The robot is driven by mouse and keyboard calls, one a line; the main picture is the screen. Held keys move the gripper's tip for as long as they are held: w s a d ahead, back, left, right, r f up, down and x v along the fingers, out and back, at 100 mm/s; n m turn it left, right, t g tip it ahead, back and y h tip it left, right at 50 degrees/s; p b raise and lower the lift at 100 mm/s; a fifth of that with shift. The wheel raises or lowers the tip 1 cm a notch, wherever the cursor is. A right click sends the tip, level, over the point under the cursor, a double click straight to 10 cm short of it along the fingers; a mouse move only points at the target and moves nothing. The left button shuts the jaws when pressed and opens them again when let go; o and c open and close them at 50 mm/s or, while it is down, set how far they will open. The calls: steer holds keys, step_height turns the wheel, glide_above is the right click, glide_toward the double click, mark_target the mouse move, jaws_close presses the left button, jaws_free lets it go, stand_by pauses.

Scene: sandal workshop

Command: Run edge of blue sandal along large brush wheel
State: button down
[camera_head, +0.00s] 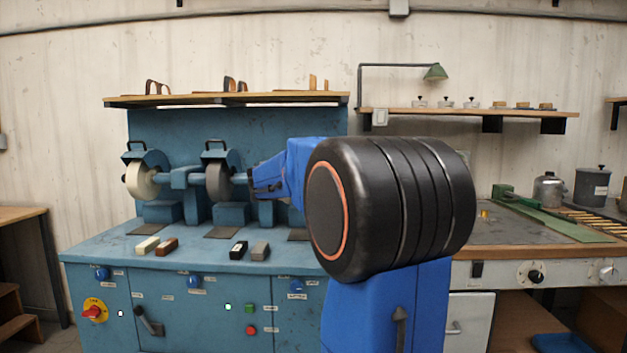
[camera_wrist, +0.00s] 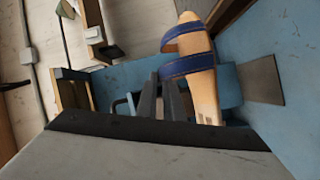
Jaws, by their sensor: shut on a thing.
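The blue sandal (camera_wrist: 207,95) shows in the wrist view: a tan sole with dark blue straps, right of and past my fingertips. My gripper (camera_wrist: 162,85) is shut on it near the strap side; the exact contact is hard to make out. In the head view my own arm covers the sandal and most of my gripper. On the blue machine are a pale wheel (camera_head: 142,181) at left and a dark grey wheel (camera_head: 217,181) in the middle. I cannot tell which is the large brush wheel; the machine's right part is behind my arm.
Several small blocks (camera_head: 238,250) lie on the machine's blue top (camera_head: 110,245). A shelf (camera_head: 180,101) with sandal parts hangs above. A right-hand bench (camera_head: 500,232) holds a grey can (camera_head: 548,189) and a pot (camera_head: 591,187). A grey plate (camera_wrist: 260,79) shows in the wrist view.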

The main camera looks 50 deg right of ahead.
steer(key=shift+s+d, duration=0.55)
steer(key=shift+d, duration=0.05)
stand_by(0.4)
steer(key=shift+s+a, duration=0.15)
steer(key=shift+a, duration=0.1)
stand_by(0.6)
steer(key=shift+d, duration=0.2)
stand_by(0.9)
steer(key=shift+s+d+f, duration=0.15)
steer(key=shift+s+d, duration=2.05)
steer(key=shift+s, duration=0.05)
stand_by(2.8)
